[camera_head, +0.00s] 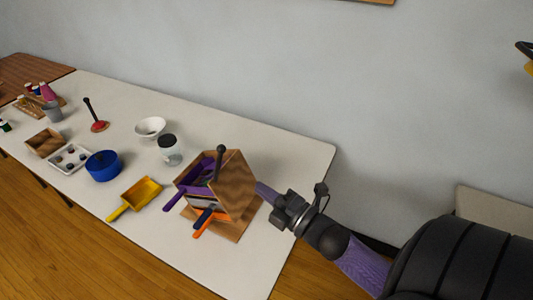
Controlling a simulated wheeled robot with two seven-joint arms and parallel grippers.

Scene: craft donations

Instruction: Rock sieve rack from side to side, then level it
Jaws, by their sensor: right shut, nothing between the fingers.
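The sieve rack (237,186) is a wooden, house-shaped stand on a flat wooden base (226,224), near the right end of the white table. Purple, dark blue and orange handles stick out of its front left side. The rack's body looks tilted, but I cannot tell this surely from this angle. My right gripper (279,210) is shut and empty, just right of the rack. A purple piece shows between them, and I cannot tell whether they touch. My left gripper is out of view.
On the white table (270,268), left of the rack, are a yellow scoop (140,192), a blue pot (103,166), a lidded jar (170,152), a white bowl (150,128) and a red-based plunger-like tool (98,125). A wall stands behind.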

